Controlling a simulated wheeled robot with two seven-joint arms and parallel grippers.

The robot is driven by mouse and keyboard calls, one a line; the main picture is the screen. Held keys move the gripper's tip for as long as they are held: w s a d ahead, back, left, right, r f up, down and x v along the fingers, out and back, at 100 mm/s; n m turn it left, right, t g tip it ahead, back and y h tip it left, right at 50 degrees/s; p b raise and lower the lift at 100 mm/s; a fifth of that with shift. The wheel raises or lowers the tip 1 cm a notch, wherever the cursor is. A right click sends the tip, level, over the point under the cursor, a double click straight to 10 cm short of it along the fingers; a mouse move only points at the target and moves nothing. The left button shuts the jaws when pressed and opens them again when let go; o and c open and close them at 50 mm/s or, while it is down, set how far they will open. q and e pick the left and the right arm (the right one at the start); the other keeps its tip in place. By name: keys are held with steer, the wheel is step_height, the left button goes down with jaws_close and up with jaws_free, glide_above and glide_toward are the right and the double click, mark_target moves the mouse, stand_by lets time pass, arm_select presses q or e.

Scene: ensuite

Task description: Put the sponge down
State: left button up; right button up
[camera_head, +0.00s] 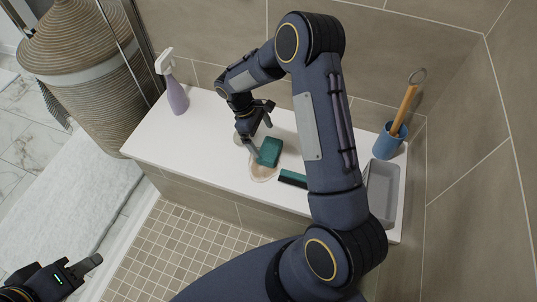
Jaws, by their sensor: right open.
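A green sponge (269,152) is on or just above a shell-like cream dish (262,172) on the white ledge. My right gripper (258,128) is open just above and left of the sponge; one finger reaches down beside the sponge's left side. I cannot tell whether that finger touches it. My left gripper (88,266) is in the bottom left corner, far from the ledge, and its jaw opening cannot be made out.
A purple spray bottle (175,92) stands at the ledge's left end. A blue cup (388,142) with a wooden-handled brush and a grey tray (383,190) are at the right. A dark green-edged item (292,178) lies beside my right arm. A woven basket (90,60) stands left.

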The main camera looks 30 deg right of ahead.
mark_target(269, 148)
steer(key=x, duration=0.2)
steer(key=b+x, duration=0.1)
steer(key=x, duration=0.3)
steer(key=shift+s+d+f+b, duration=0.15)
steer(key=shift+s+f+b, duration=0.1)
steer(key=shift+s+b, duration=0.15)
steer(key=c, duration=0.8)
steer(key=shift+o, duration=0.2)
steer(key=shift+r, duration=0.1)
